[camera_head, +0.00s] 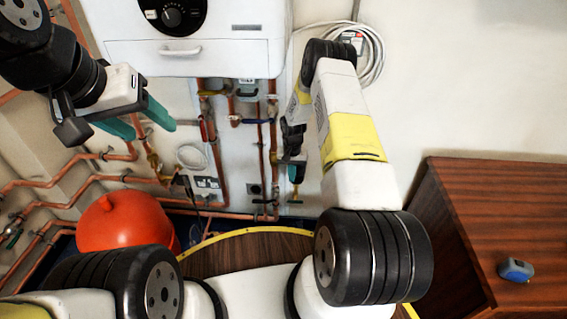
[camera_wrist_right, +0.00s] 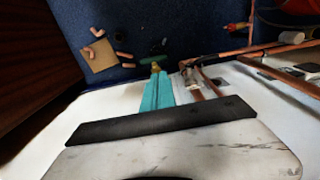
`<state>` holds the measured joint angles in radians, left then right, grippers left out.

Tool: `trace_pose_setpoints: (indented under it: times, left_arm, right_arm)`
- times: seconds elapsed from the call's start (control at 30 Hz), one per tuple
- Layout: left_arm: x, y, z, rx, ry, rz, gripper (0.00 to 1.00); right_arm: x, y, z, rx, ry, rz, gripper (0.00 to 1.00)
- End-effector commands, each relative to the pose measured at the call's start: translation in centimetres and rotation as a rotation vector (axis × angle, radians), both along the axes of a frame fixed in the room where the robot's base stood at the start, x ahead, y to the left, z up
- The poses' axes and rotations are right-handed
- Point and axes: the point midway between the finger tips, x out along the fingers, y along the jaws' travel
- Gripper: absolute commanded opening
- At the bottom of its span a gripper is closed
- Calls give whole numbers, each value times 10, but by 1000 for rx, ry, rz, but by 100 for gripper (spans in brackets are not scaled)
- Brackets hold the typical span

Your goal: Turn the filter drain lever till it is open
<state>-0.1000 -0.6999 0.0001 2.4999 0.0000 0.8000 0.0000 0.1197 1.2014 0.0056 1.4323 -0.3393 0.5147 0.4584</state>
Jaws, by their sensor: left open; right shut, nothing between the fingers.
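My right gripper (camera_head: 296,174) reaches down along the pipes below the boiler, and its teal fingers are shut and empty. In the right wrist view the shut fingers (camera_wrist_right: 158,88) point at a small brass fitting (camera_wrist_right: 156,67) with a dark green lever (camera_wrist_right: 151,59). This may be the filter drain lever, but I cannot be sure. The fingertips are at or very close to the fitting; contact cannot be told. In the head view the lever is hidden or too small to make out. My left gripper (camera_head: 148,122) is open and empty at the upper left.
The white boiler (camera_head: 185,55) hangs above copper pipes (camera_head: 220,160) with coloured valve levers. A red-orange vessel (camera_head: 122,224) stands lower left. A wooden cabinet (camera_head: 470,200) with a blue tape measure (camera_head: 515,269) is at right. Small loose parts (camera_wrist_right: 98,50) lie on the blue floor.

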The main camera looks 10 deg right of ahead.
Motion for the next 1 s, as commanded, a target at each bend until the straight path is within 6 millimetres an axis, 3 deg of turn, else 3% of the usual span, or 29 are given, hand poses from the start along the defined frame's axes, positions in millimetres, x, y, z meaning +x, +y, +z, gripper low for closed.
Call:
trace_pose_setpoints:
  times: [0.4, 0.6, 0.8, 1.0]
  left_arm:
    - [0, 0, 0, 0, 0, 0, 59]
    - [0, 0, 0, 0, 0, 0, 59]
    - [0, 0, 0, 0, 0, 0, 59]
    - [0, 0, 0, 0, 0, 0, 59]
  right_arm:
    - [-1, 1, -84, 2, 2, -1, 0]
    - [-1, 0, -116, 1, 0, -2, 0]
    - [0, 0, -130, 1, -1, -1, 0]
    - [0, 0, -132, 1, -1, -1, 0]
